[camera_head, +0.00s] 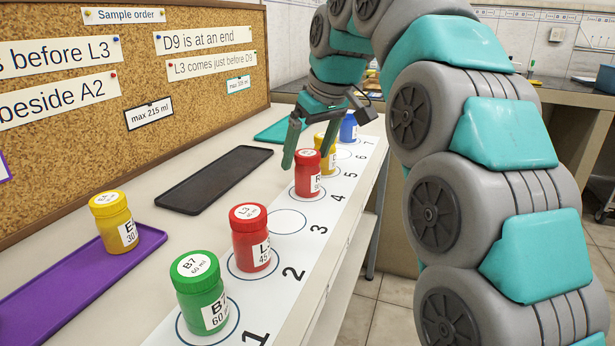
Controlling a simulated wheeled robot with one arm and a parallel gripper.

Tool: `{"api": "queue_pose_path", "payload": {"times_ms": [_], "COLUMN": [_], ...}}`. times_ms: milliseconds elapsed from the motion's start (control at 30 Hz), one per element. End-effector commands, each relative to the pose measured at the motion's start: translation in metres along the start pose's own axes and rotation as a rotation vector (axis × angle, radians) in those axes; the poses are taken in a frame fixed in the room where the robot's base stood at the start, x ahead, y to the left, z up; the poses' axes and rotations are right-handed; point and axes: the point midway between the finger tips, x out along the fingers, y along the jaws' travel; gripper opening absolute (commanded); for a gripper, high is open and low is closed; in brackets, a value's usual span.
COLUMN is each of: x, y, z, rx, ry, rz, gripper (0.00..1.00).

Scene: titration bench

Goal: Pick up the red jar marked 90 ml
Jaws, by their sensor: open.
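A red jar (307,180) stands upright on the white strip by number 4. Its front label starts with R; its volume is too small to read. My gripper (308,157) points down over this jar, with its teal fingers open. One finger is at the left of the lid and the other at the right, partly behind it. I cannot tell whether they touch the jar. Another red jar (252,245), marked L3 and apparently 45 ml, stands by number 2.
A green jar (202,300) stands by number 1, and a yellow jar (324,143) and blue jar (348,128) stand beyond mine. Circle 3 (287,222) is empty. A purple tray (60,300) holds a yellow jar (114,222). A black tray (214,180) is empty. A corkboard (190,60) stands behind.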

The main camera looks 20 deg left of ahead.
Motion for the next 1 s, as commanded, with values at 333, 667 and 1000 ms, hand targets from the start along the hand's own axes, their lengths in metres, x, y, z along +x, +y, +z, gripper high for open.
{"api": "queue_pose_path", "payload": {"times_ms": [333,667,1000], "x": [0.024,0.051,0.051], "y": [0.001,0.001,0.001], "z": [0.004,0.004,0.004], "rx": [-0.001,-0.001,-0.001], "ry": [0.0,0.0,0.001], "rz": [-0.002,0.0,0.0], "gripper": [0.96,0.96,0.73]}}
